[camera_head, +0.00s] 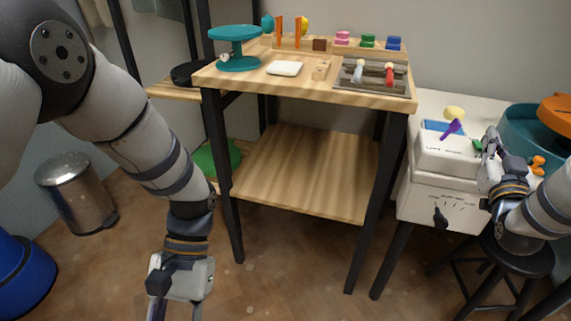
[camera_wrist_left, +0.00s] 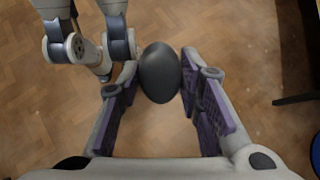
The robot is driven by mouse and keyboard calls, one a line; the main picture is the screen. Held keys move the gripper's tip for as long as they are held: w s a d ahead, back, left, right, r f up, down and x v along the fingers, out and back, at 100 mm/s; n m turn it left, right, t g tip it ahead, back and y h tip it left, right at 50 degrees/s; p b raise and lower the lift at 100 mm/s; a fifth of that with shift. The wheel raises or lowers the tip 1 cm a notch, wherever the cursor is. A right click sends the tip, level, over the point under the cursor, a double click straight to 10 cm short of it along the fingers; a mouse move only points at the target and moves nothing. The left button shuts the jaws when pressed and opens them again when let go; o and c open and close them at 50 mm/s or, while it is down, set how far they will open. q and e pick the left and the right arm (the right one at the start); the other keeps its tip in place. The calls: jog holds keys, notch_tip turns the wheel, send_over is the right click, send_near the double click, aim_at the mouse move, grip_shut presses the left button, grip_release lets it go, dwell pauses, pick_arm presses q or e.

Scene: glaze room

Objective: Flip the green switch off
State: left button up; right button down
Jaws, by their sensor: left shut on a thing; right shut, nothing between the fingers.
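The green switch (camera_head: 478,145) is a small green piece on top of the white box (camera_head: 440,155) at the right, beside a tilted purple lever (camera_head: 452,128). My right gripper (camera_head: 487,143) is shut and empty, with its fingertips right at the green switch. They partly cover it, and I cannot tell whether they touch or which way it is tipped. My left gripper (camera_head: 176,290) hangs low over the floor at the bottom left. In the left wrist view its fingers (camera_wrist_left: 160,88) are shut on a dark, egg-shaped thing (camera_wrist_left: 160,66).
A wooden table (camera_head: 300,82) in the middle carries a teal stand (camera_head: 238,48), a white block (camera_head: 285,69) and a grey tray (camera_head: 372,86). A dark stool (camera_head: 517,258) stands below the right arm. A metal bin (camera_head: 75,190) is at the left. Floor between is clear.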

jog(key=shift+s+f, duration=0.1)
jog(key=shift+f, duration=0.35)
